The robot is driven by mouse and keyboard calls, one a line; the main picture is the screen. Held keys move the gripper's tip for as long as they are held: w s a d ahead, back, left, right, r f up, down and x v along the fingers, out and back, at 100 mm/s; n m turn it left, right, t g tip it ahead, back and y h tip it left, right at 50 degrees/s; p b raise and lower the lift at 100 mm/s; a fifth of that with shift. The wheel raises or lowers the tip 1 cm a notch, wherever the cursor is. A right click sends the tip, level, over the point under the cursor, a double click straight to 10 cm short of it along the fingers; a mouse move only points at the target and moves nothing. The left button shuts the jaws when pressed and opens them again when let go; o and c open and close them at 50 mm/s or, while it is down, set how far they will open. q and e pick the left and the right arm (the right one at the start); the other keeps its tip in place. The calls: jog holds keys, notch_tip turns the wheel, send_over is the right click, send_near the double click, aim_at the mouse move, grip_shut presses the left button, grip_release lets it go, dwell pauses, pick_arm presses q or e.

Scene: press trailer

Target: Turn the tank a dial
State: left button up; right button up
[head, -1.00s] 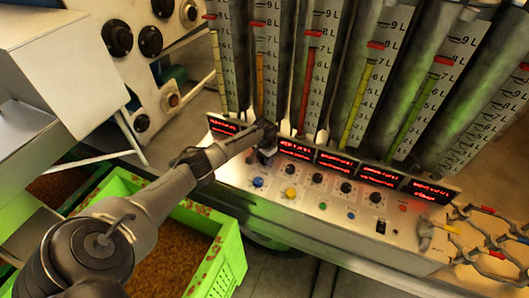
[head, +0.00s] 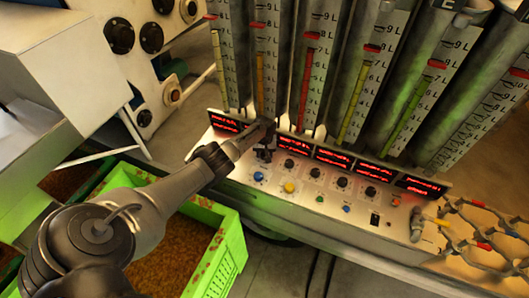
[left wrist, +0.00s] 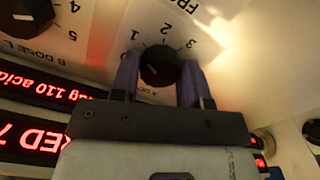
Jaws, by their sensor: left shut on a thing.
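The tank A dial (left wrist: 160,65) is a round black knob on the pale panel, with an upside-down number scale around it in the left wrist view. My left gripper (left wrist: 160,80) is shut on it, one finger on each side. The gripper body hides the lettering below the knob, and I cannot read where its pointer stands. In the head view my left gripper (head: 265,153) is at the left end of the knob row and hides this dial. My right gripper is not in view.
A neighbouring dial (left wrist: 25,15) is marked B DOSE. More black knobs (head: 315,172), coloured buttons (head: 289,187) and red displays (head: 333,158) line the panel. Graduated tubes (head: 305,75) stand behind. A green crate (head: 230,255) lies below my left arm.

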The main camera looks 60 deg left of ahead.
aim_at(264, 153)
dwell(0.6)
pick_arm(q)
jog(key=o, duration=0.9)
jog(key=shift+r, duration=0.1)
jog(key=shift+r+p, duration=0.35)
notch_tip(264, 153, up, 6)
jog(key=p, duration=0.3)
jog(key=shift+r+p, duration=0.65)
jog(key=shift+r, duration=2.85)
